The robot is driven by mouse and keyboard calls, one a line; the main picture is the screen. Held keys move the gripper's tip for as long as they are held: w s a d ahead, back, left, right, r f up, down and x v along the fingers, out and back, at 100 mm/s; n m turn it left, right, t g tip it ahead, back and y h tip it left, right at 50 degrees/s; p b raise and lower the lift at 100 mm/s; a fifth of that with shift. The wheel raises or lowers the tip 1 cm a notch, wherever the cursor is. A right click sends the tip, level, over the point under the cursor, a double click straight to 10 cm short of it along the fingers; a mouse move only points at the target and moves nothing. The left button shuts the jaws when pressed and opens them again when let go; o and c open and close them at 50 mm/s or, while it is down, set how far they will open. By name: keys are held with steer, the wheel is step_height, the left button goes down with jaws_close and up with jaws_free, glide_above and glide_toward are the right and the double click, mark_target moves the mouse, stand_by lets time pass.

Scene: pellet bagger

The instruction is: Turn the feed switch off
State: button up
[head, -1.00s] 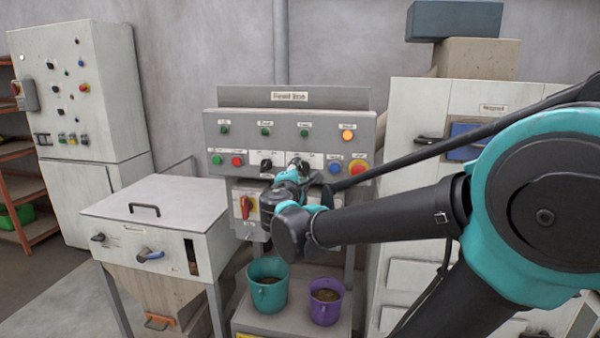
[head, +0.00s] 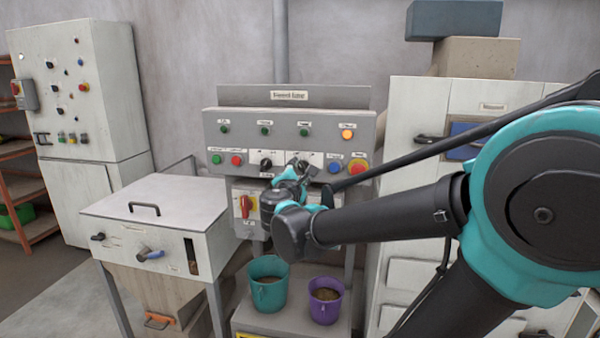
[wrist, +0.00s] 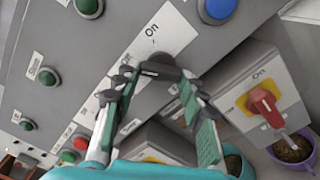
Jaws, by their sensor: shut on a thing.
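My gripper (wrist: 160,78) is shut on a black rotary knob (wrist: 163,66) on the grey panel, with one finger on each side of it. A white label reading "On" stands beside the knob in the wrist view. In the head view my gripper (head: 297,172) is at the right one of two black knobs in the panel's lower row, and largely hides it. The left black knob (head: 265,163) is free. The labels are too small to read there, so I cannot tell which is named feed.
Coloured push buttons surround the knob. A teal bucket (head: 267,293) and a purple bucket (head: 325,307) stand below.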

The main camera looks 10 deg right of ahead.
steer(key=o, duration=1.2)
steer(key=shift+c, duration=0.2)
steer(key=v, duration=1.2)
